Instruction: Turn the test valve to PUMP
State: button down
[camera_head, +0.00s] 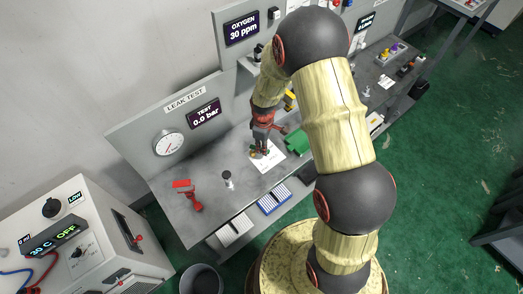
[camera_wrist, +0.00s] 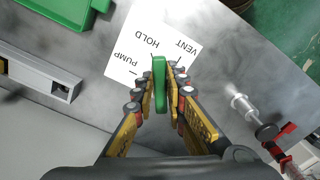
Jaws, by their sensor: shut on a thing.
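The test valve's green handle (camera_wrist: 159,85) is between my gripper's two fingers in the wrist view, and my gripper (camera_wrist: 160,84) is shut on it. The handle's far end lies close to the HOLD mark on the white label card (camera_wrist: 135,65), which also reads PUMP and VENT. PUMP is on the left of this view and VENT on the right. In the head view my gripper (camera_head: 261,152) is low over the bench beside the card (camera_head: 270,160); the handle there is mostly hidden. The test display (camera_head: 205,114) reads 0.0 bar.
A round gauge (camera_head: 168,143) is on the LEAK TEST panel. A red-handled tool (camera_head: 188,194) and a small pale fitting (camera_head: 228,180) are on the bench (camera_head: 207,176) to the left. A green bin (camera_head: 297,141) stands right of my gripper; it also shows in the wrist view (camera_wrist: 75,12).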

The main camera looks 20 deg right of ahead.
jog(key=n, duration=0.1)
jog(key=w+n+b, duration=0.1)
jog(key=n, duration=0.1)
jog(key=w+d+n, duration=0.1)
jog(key=n, duration=0.1)
jog(key=shift+b, duration=0.3)
jog(key=n, duration=0.2)
jog(key=w+n, duration=0.1)
jog(key=shift+w+n+b, duration=0.2)
jog(key=shift+n+b, duration=0.2)
jog(key=shift+w+n+b, duration=0.15)
jog(key=shift+w+n, duration=0.15)
jog(key=shift+n, duration=0.4)
jog(key=shift+w+n+b, duration=0.15)
jog(key=shift+w+n, duration=0.1)
jog(key=shift+n, duration=0.45)
jog(key=c, duration=1.8)
grip_release()
jog(key=shift+c, duration=0.2)
jog(key=shift+o, duration=0.2)
notch_tip(320, 180, up, 12)
